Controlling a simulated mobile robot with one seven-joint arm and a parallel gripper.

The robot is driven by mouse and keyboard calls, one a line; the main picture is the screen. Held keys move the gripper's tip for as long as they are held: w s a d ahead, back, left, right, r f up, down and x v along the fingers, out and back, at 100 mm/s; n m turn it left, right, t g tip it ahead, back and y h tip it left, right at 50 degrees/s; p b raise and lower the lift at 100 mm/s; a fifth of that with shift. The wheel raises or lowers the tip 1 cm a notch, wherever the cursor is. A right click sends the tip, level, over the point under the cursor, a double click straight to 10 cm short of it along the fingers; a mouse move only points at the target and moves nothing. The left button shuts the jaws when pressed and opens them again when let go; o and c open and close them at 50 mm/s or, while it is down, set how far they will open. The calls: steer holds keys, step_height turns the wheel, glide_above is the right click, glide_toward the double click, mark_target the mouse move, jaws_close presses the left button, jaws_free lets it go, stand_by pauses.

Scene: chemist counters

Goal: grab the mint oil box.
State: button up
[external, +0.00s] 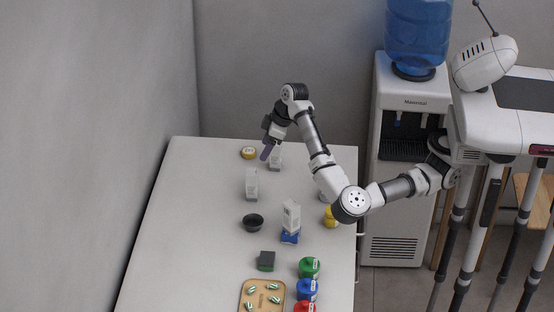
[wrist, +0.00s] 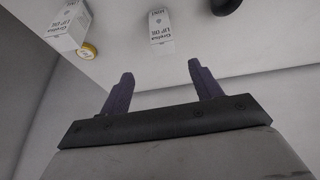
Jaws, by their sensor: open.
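Two white boxes with grey lettering that seems to include "OIL" show in the wrist view. One box (wrist: 161,30) lies ahead of my fingertips, and the other box (wrist: 68,25) is at the upper left. The small print is too blurred to tell which is the mint oil box. In the external view, one white box (external: 251,185) stands mid-table and another box (external: 276,162) stands farther back, close beside my fingers. My gripper (wrist: 160,70) is open and empty, with a clear gap to the box ahead. It also shows above the table's back part (external: 267,150).
A yellow roll (external: 248,152) sits at the back. A dark bowl (external: 252,222), a white box on a blue base (external: 291,218), a green-grey block (external: 266,260), a wooden tray (external: 246,284) and several coloured containers (external: 309,267) stand nearer. The table's left side is clear; a wall borders it.

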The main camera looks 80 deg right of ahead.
mark_target(255, 171)
steer(key=x, duration=0.3)
steer(key=p+x, duration=0.1)
steer(key=x, duration=0.4)
steer(key=shift+s+a+f+p, duration=0.1)
steer(key=shift+s+f+p, duration=0.05)
steer(key=shift+f+p, duration=0.2)
steer(key=shift+a+p+x, duration=0.2)
steer(key=shift+p+x, duration=0.7)
steer(key=shift+x, duration=1.85)
steer(key=shift+s+f, duration=0.1)
steer(key=shift+s, duration=0.1)
steer(key=shift+c, duration=0.3)
steer(key=c, duration=1)
